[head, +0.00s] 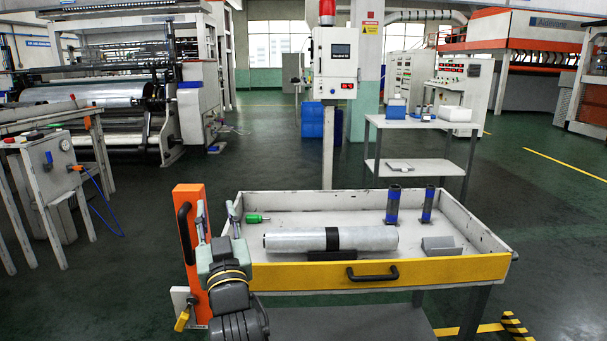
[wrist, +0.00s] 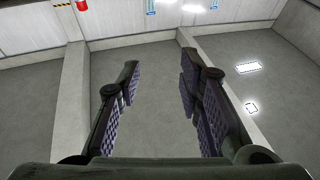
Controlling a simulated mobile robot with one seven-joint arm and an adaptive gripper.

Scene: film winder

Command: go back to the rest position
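My gripper (head: 216,214) points upward at the front left of the cart, in front of the orange upright panel's right edge. In the wrist view my gripper (wrist: 156,85) is open, with its two padded fingers wide apart and nothing between them. The fingers touch nothing that I can see.
The cart's tray (head: 430,270) holds a wrapped roll (head: 290,240), a green-handled tool (head: 256,218), two dark cylinders with blue bands (head: 392,205) and a grey block (head: 440,246). An orange panel (head: 190,250) stands close by.

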